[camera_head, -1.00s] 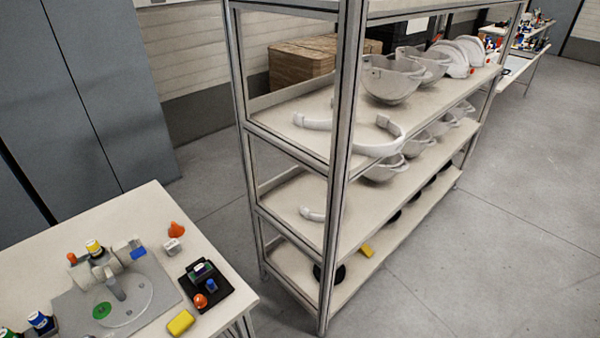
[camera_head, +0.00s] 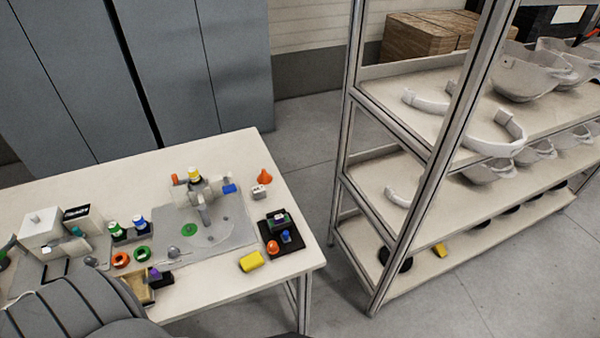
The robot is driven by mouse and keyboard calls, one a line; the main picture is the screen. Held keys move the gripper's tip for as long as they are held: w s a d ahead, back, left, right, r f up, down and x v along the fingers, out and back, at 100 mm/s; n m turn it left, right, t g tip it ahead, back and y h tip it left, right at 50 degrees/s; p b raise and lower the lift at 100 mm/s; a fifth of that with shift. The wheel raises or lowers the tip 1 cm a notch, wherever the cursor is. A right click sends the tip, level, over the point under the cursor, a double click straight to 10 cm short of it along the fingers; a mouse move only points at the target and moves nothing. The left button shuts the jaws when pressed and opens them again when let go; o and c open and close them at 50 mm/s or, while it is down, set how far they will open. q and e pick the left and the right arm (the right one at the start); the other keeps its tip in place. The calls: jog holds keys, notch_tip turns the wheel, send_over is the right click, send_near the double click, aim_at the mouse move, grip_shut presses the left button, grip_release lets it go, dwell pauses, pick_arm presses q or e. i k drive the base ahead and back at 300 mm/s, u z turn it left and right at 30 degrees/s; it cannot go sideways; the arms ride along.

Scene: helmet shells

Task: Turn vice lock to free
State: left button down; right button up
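A grey vice-like fixture (camera_head: 203,199) stands on a grey plate (camera_head: 235,238) on the white workbench. A yellow-topped piece (camera_head: 193,173) sits on top of it, and a grey lever-like part points down from its front. A green spot (camera_head: 188,240) shows on the round base below it. I cannot make out which part is the lock or how it is set. Neither of my grippers is in view. A dark grey ribbed part at the bottom left looks like my own arm.
The workbench (camera_head: 110,179) holds a black tray (camera_head: 264,246), a yellow block (camera_head: 252,261), an orange cone (camera_head: 264,176), a small wooden box (camera_head: 131,284) and a white device (camera_head: 42,228). A metal shelf (camera_head: 412,220) with helmet shells stands at right, across a floor gap.

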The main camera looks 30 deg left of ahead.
aim_at(272, 248)
jog(key=u, duration=1.3)
jog(key=k, duration=1.05)
jog(key=z, duration=0.8)
jog(key=i, duration=1.25)
jog(key=u, duration=0.85)
